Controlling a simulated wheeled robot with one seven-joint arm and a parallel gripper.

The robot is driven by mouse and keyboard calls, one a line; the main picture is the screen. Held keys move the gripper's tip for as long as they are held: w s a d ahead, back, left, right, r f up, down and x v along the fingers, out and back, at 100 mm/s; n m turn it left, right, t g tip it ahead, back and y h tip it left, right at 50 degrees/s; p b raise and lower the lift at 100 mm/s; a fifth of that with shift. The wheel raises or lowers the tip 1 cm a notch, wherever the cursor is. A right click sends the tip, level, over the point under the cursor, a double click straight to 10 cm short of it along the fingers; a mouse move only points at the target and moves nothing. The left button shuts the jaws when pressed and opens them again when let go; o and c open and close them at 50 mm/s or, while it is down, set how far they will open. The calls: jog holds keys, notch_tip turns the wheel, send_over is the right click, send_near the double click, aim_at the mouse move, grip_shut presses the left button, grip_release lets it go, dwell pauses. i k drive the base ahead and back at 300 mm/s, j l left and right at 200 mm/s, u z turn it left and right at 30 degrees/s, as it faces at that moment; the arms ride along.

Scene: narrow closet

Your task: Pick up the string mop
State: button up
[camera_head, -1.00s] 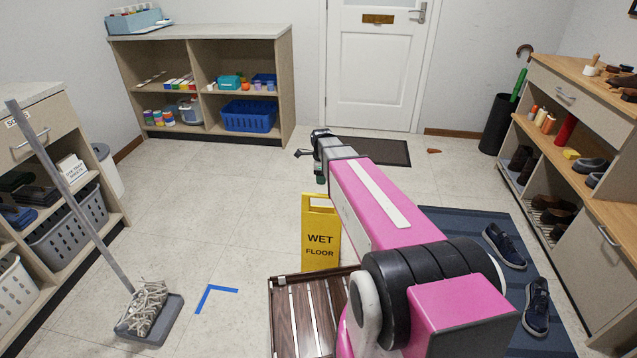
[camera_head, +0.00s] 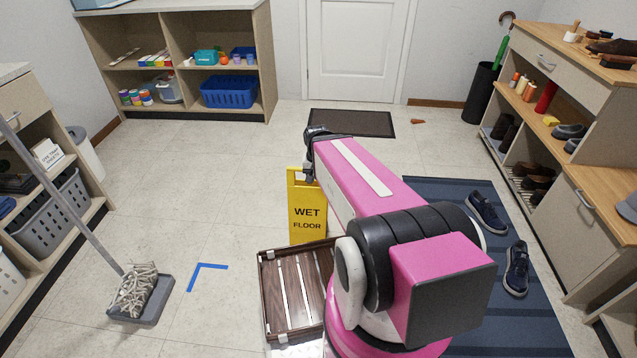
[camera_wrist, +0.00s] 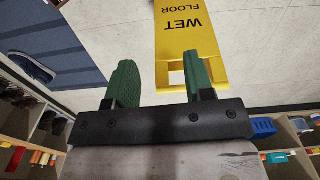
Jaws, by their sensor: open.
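The string mop stands at the left of the head view, its grey handle (camera_head: 62,200) leaning up to the left against the shelf unit. Its pale string head (camera_head: 136,290) rests in a grey tray (camera_head: 155,314) on the floor. My gripper (camera_wrist: 158,84) shows in the wrist view with two green fingers apart and nothing between them. The yellow wet floor sign (camera_wrist: 190,40) is just beyond the fingers. In the head view my gripper is mostly hidden at the arm's far end, well right of the mop and above the sign (camera_head: 307,210).
Blue corner tape (camera_head: 205,270) marks the floor right of the mop. A slatted wooden rack (camera_head: 285,300) lies before my arm. Shoes (camera_head: 485,212) stand on a blue mat (camera_head: 430,190) at right. Shelves line both sides. The floor between mop and sign is clear.

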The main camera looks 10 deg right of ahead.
aim_at(138, 285)
jog(key=j+u, duration=0.2)
jog(key=u, duration=0.25)
jog(key=i+j+u, duration=0.15)
jog(key=u, duration=1.35)
jog(key=k+j, duration=0.05)
